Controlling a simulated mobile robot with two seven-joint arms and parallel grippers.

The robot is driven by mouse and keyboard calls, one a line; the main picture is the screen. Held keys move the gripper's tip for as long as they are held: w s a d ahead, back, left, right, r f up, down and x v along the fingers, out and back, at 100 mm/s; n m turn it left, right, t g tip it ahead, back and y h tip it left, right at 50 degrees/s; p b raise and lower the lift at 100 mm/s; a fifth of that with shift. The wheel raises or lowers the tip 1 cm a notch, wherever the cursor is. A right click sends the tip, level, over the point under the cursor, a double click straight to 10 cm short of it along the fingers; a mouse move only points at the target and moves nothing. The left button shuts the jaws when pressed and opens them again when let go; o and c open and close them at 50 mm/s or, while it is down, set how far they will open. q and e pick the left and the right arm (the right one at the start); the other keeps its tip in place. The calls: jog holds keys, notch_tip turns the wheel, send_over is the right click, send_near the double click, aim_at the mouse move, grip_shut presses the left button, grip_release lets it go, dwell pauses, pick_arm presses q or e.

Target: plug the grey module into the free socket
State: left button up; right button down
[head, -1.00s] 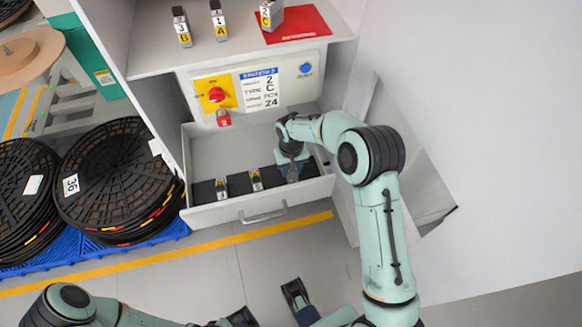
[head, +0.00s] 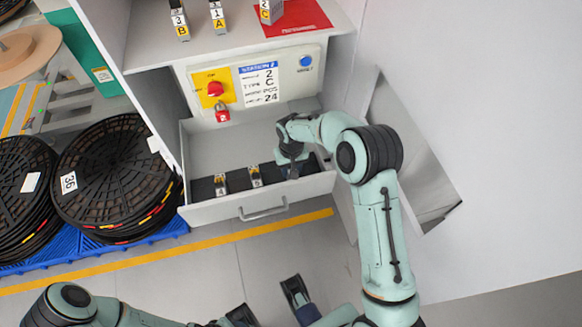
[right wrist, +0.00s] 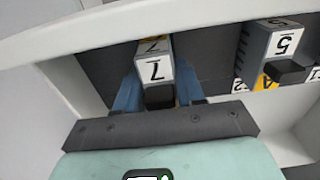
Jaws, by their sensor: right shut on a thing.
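A grey module with a white label reading 7 (right wrist: 155,68) is between the blue fingers of my right gripper (right wrist: 158,92) in the right wrist view. The gripper is shut on it. In the head view my right gripper (head: 290,168) reaches into the right part of the open drawer (head: 225,210) and mostly hides this module. Two other modules stand on the drawer's dark strip, one at the left (head: 220,185) and one in the middle (head: 255,176). My left gripper (head: 268,303) is open and empty at the bottom. I cannot make out a free socket.
Another module labelled 5 (right wrist: 285,45) stands beside the held one. Modules B (head: 180,22), A (head: 218,18) and C (head: 268,10) stand on the shelf above, C by a red mat (head: 300,18). A control panel (head: 255,85) is behind the drawer. Black reels (head: 110,185) are at the left.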

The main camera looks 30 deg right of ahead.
pick_arm(q)
jog(key=shift+f+b, duration=0.35)
pick_arm(e)
jog(key=shift+f, duration=0.6)
jog(key=c, duration=0.6)
grip_release()
notch_tip(320, 180, up, 14)
jog(key=shift+f+p, duration=0.25)
jog(key=shift+p, duration=0.75)
pick_arm(q)
jog(key=shift+w+r, duration=0.25)
jog(key=shift+r, duration=0.35)
jog(key=shift+w+r, duration=0.2)
jog(key=shift+r, duration=0.35)
jog(key=shift+s, duration=0.1)
pick_arm(e)
jog(key=shift+s+f, duration=0.1)
